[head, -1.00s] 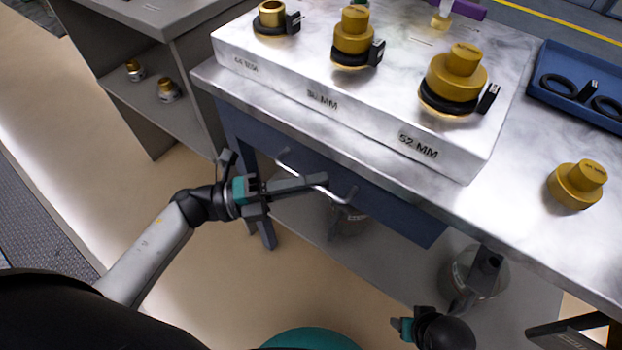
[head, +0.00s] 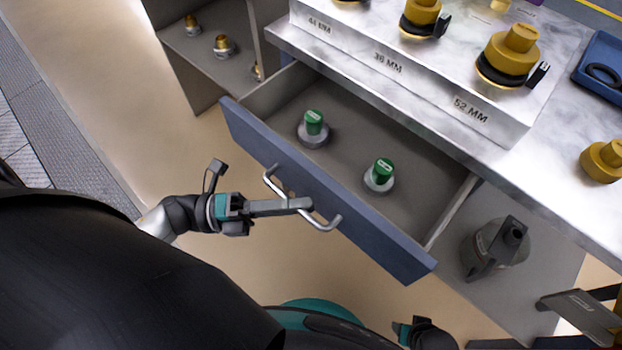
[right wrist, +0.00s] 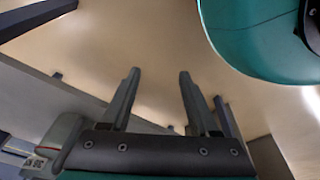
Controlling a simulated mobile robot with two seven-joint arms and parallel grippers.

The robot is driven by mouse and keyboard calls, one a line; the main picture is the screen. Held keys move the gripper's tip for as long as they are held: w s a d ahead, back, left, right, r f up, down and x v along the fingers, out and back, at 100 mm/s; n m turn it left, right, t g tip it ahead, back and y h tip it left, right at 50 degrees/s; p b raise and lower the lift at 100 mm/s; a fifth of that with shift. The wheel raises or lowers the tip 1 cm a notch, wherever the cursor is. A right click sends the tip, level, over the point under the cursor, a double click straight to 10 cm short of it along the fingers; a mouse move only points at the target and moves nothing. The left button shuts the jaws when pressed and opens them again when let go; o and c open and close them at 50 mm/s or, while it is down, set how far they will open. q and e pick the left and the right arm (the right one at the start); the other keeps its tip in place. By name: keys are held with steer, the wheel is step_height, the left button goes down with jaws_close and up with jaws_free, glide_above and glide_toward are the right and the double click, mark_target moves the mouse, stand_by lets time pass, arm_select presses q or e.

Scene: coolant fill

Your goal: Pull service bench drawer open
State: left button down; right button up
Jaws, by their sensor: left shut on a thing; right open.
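The service bench drawer (head: 325,195) with its blue front stands well out from under the bench top. Its grey inside shows, with two green-capped pieces, one at the left (head: 313,128) and one at the right (head: 380,175). The silver bar handle (head: 322,222) sits on the drawer front. My left gripper (head: 300,205) is shut on the handle near its middle. My right gripper (right wrist: 157,85) shows in the right wrist view with its fingers apart and nothing between them. In the head view only a part of the right arm shows at the bottom.
The marble bench top (head: 560,200) holds a white block (head: 425,85) with several gold caps. Another gold cap (head: 603,160) and a blue tray (head: 600,75) are at the right. A grey container (head: 495,250) stands on the lower shelf. A side shelf (head: 205,65) holds small fittings.

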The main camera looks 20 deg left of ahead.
arm_select(q)
steer(key=shift+s+a+p, duration=0.15)
steer(key=shift+s+a, duration=0.2)
steer(key=shift+s, duration=0.5)
steer(key=shift+s+a+p, duration=0.15)
steer(key=shift+s+a, duration=0.2)
steer(key=shift+s, duration=0.5)
arm_select(e)
steer(key=shift+s+d+f, duration=0.4)
steer(key=shift+s+f, duration=0.25)
steer(key=shift+s, duration=0.05)
arm_select(q)
steer(key=c, duration=0.9)
jaws_free()
steer(key=v, duration=1.5)
steer(key=shift+s+b, duration=0.15)
steer(key=shift+b, duration=0.2)
arm_select(e)
steer(key=shift+w+a+r, duration=0.4)
steer(key=shift+w+r, duration=0.05)
steer(key=shift+r, duration=0.1)
